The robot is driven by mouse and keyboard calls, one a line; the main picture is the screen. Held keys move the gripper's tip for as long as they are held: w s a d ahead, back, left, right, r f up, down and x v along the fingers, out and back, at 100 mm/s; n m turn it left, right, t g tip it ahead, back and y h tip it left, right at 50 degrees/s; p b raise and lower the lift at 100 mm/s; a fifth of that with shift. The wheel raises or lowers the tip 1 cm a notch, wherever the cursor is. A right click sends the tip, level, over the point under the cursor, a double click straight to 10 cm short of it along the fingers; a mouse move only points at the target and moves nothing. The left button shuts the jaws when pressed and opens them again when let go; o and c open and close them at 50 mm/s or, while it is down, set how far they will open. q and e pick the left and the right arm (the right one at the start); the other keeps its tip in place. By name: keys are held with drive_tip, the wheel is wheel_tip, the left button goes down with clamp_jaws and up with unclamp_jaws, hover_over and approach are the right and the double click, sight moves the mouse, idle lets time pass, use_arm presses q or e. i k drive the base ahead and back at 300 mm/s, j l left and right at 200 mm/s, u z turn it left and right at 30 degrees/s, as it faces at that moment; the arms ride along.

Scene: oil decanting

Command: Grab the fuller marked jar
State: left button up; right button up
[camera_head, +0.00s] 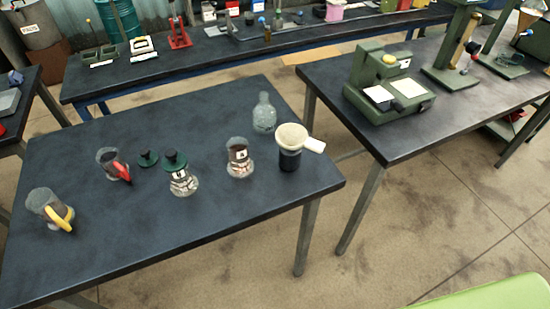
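Two jars with white labels stand upright on the dark table (95,262). One labelled jar (183,184) has a dark green knobbed lid (174,160) on top. The other labelled jar (239,164) stands to its right with no lid seen on it; dark content shows in its upper part. The labels are too small to read surely, and I cannot tell which jar is fuller. A loose green lid (148,159) lies left of the lidded jar. Neither of my grippers is in view.
A yellow-handled jug (46,206) and a red-handled jug (109,160) stand to the left. A clear bottle (264,115) and a dark vessel (289,160) with a cream funnel (292,136) stand at the right. The table's front is clear. A green machine (370,78) stands on the right bench.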

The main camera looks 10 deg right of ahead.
sight(239, 163)
drive_tip(key=k+l+u, duration=0.1)
drive_tip(key=k+u, duration=0.35)
drive_tip(key=k, duration=0.15)
drive_tip(key=k+u, duration=0.45)
drive_tip(key=k+j, duration=0.05)
drive_tip(key=k, duration=0.05)
